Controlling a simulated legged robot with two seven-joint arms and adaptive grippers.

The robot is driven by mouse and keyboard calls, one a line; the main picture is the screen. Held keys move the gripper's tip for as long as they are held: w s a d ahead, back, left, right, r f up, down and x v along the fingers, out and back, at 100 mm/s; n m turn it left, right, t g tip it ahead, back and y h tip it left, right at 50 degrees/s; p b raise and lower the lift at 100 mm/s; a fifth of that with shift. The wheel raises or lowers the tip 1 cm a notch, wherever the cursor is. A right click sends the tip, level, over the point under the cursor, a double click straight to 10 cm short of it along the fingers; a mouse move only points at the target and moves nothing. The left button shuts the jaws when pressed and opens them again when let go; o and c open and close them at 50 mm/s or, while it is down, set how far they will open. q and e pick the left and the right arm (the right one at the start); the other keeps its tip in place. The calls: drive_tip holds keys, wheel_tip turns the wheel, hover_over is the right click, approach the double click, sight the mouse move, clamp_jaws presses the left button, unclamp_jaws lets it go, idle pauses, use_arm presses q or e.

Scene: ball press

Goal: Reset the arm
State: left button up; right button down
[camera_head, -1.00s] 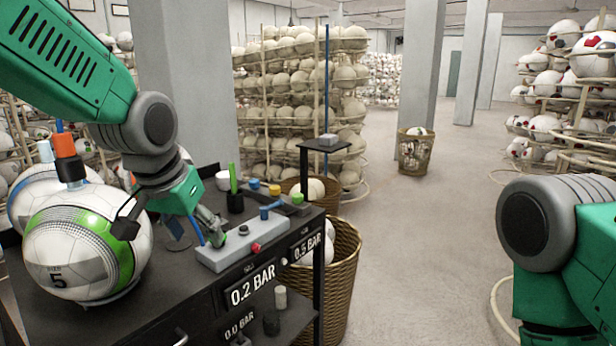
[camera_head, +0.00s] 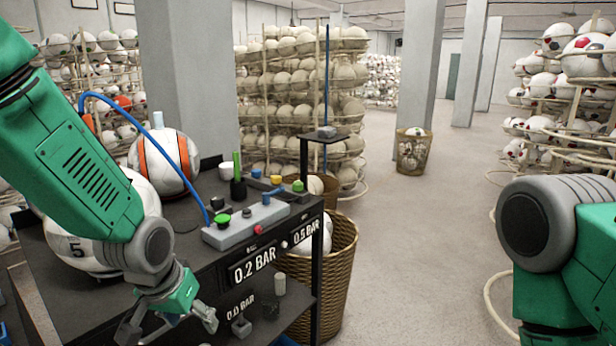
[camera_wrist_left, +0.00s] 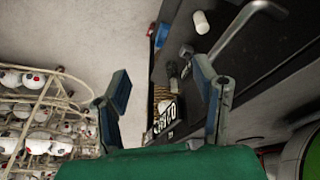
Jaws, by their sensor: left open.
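My left arm comes in from the left in the head view. Its gripper (camera_head: 178,322) hangs low in front of the black bench (camera_head: 212,256), below the bench top. In the left wrist view the two fingers of the left gripper (camera_wrist_left: 163,100) are spread apart with nothing between them. Part of the bench front and a metal handle (camera_wrist_left: 245,18) show beyond the fingers. My right arm shows at the right edge of the head view, but its gripper is out of the frame.
On the bench are a grey control box (camera_head: 245,226) with buttons, a ball with orange stripes (camera_head: 165,160) and a white ball (camera_head: 80,250) partly behind my left arm. A wicker basket (camera_head: 335,270) stands beside the bench. The floor (camera_head: 420,230) between bench and right arm is clear.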

use_arm(q)
drive_tip(key=s+a+f+g+b, duration=0.1)
drive_tip(key=s+a+f, duration=0.1)
drive_tip(key=s+f, duration=0.65)
drive_tip(key=s+a+f+g+b, duration=0.15)
drive_tip(key=s+f, duration=0.45)
drive_tip(key=f, duration=0.6)
drive_tip(key=s+a+f+b, duration=0.1)
drive_tip(key=s+f, duration=0.3)
drive_tip(key=s, duration=0.2)
drive_tip(key=s+a+f+n+y+b, duration=0.1)
drive_tip(key=s+a+f, duration=0.1)
drive_tip(key=s, duration=0.5)
drive_tip(key=shift+s+f, duration=0.3)
drive_tip(key=shift+f, duration=0.6)
use_arm(e)
drive_tip(key=f, duration=0.2)
drive_tip(key=d+f, duration=0.1)
drive_tip(key=f, duration=0.2)
drive_tip(key=shift+f, duration=0.1)
use_arm(q)
drive_tip(key=shift+a, duration=0.2)
drive_tip(key=shift+a+f, duration=0.1)
drive_tip(key=shift+a, duration=0.2)
use_arm(e)
drive_tip(key=shift+a, duration=0.35)
use_arm(q)
drive_tip(key=shift+d, duration=0.35)
use_arm(e)
drive_tip(key=shift+d, duration=0.3)
